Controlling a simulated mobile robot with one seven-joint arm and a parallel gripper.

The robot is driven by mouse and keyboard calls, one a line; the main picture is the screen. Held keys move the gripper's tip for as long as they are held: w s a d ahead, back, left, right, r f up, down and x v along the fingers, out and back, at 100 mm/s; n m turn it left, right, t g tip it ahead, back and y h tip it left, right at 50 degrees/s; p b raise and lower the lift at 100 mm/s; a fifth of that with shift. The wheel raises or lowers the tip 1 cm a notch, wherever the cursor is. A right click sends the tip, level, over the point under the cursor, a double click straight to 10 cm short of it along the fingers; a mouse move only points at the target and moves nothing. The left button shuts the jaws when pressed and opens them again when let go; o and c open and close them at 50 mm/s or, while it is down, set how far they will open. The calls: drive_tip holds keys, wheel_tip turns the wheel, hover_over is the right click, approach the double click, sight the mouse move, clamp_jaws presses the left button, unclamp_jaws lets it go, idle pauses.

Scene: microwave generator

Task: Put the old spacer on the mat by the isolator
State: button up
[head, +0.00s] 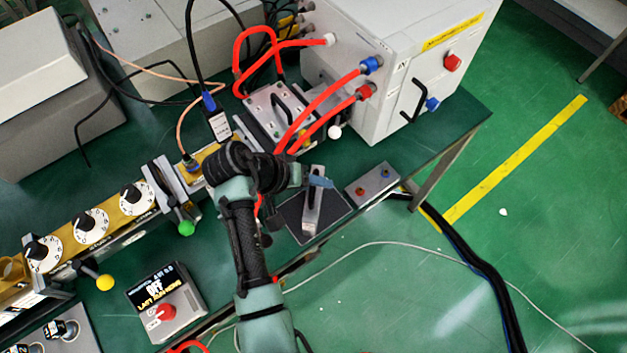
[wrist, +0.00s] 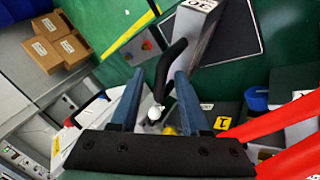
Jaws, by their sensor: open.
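The old spacer (head: 313,213), a narrow silver block with a black handle, is at the dark mat (head: 336,207) near the table's front edge. In the wrist view the spacer (wrist: 200,22) shows a "30" label, and its black handle runs down between my fingers. The mat (wrist: 228,40) shows there with a thin white outline. My gripper (head: 318,181) is open at the spacer's upper end. In the wrist view my gripper (wrist: 160,75) has its two blue-grey fingers apart on either side of the handle. Whether the spacer's base rests fully on the mat is hard to tell.
A small grey button box (head: 373,185) stands right of the mat. Red hoses (head: 322,106) arch behind it to the white cabinet (head: 400,60). A rail with dials (head: 90,225) and a display box (head: 166,303) lie to the left. Floor is open beyond the front edge.

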drive_tip(key=shift+r, duration=0.2)
drive_tip(key=v, duration=1.2)
